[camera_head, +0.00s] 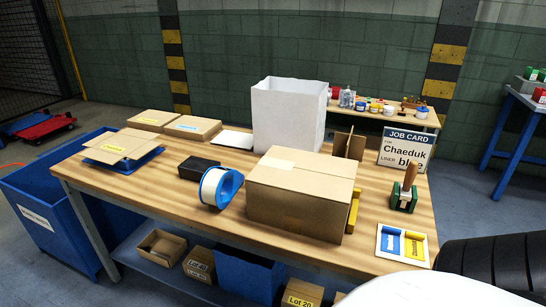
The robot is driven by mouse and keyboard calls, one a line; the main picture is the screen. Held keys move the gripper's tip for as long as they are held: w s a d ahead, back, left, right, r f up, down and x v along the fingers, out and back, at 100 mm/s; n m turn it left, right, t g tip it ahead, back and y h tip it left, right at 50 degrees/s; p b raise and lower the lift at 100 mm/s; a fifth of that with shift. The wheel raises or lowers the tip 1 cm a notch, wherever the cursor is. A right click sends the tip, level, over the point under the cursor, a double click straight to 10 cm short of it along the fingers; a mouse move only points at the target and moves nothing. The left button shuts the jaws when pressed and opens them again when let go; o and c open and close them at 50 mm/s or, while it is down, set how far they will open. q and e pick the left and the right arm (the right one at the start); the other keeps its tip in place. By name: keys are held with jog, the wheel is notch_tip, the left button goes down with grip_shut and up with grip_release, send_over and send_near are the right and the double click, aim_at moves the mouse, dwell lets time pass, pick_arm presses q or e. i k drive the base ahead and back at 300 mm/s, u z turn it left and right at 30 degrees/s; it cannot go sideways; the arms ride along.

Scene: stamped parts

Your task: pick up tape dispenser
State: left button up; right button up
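No clearly recognisable tape dispenser shows. A blue-rimmed roll with a white band (220,187) stands on the wooden workbench (330,258), left of a large closed cardboard box (300,195). A small green object with a brown upright handle (405,190) stands on the right of the bench, behind a white tray with a blue and a yellow piece (402,243). I cannot tell whether either is the dispenser. Neither of my grippers is in view.
A black block (198,168) lies behind the roll. Flat boxes (152,120) lie at the left. The bench's front left is clear.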

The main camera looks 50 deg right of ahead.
aim_at(217, 187)
jog(key=z, duration=1)
jog(key=k, duration=0.3)
jog(key=u, duration=1)
jog(key=k, duration=1)
jog(key=u, duration=0.7)
jog(key=i, duration=1.85)
jog(key=z, duration=1.6)
jog(key=i, duration=0.95)
jog(key=z, duration=1)
